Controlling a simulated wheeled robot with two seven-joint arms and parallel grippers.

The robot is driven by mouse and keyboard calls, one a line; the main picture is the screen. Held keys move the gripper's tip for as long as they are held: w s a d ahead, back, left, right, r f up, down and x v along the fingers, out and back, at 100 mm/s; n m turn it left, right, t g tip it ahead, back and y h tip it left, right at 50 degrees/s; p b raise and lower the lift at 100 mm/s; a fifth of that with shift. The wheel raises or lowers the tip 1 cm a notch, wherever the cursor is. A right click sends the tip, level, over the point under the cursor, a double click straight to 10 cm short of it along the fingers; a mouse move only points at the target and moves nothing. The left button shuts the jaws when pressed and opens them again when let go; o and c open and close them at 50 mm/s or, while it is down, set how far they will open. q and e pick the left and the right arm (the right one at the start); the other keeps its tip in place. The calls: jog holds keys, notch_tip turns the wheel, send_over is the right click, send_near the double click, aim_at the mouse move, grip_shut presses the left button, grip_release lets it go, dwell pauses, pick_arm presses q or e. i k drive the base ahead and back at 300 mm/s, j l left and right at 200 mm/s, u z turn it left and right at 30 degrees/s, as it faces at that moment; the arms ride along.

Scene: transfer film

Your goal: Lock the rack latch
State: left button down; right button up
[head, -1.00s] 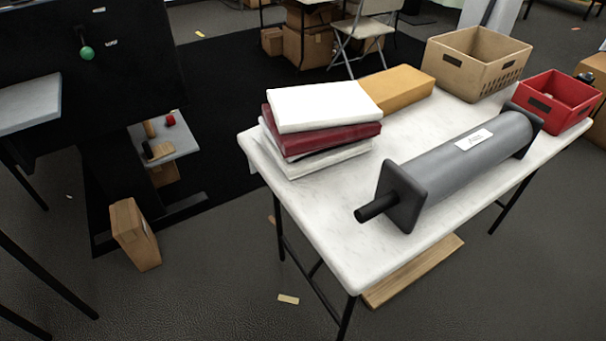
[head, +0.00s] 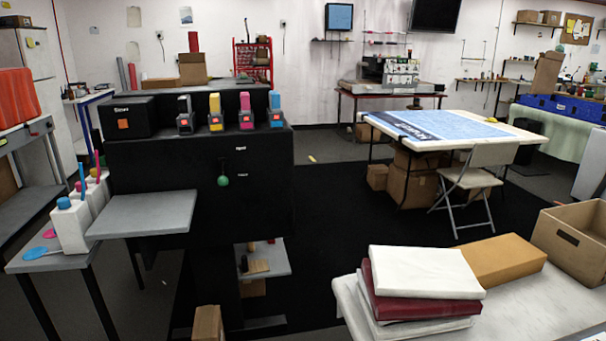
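The likely rack latch is a short dark lever with a green ball knob (head: 223,181) on the front of the black cabinet (head: 260,205), left of the picture's middle. The lever hangs down, with the knob at its lower end. One small white label (head: 241,148) sits above and right of the knob, and another (head: 243,175) sits just right of it; I cannot read them surely. Neither of my grippers is in view, and nothing touches the knob.
A grey shelf (head: 142,213) juts out left of the knob. Colour cartridges (head: 215,112) stand on the cabinet top. A low shelf (head: 266,258) and a cardboard box (head: 207,324) are below. A white table (head: 540,310) with stacked packs (head: 425,271) stands at front right. Black floor lies between.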

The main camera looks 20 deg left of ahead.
aim_at(222, 181)
jog(key=u, duration=1.5)
jog(key=i+j, duration=0.25)
jog(key=j, duration=0.15)
jog(key=i+j, duration=0.25)
jog(key=j, duration=0.15)
jog(key=i+j, duration=0.3)
jog(key=j, duration=0.1)
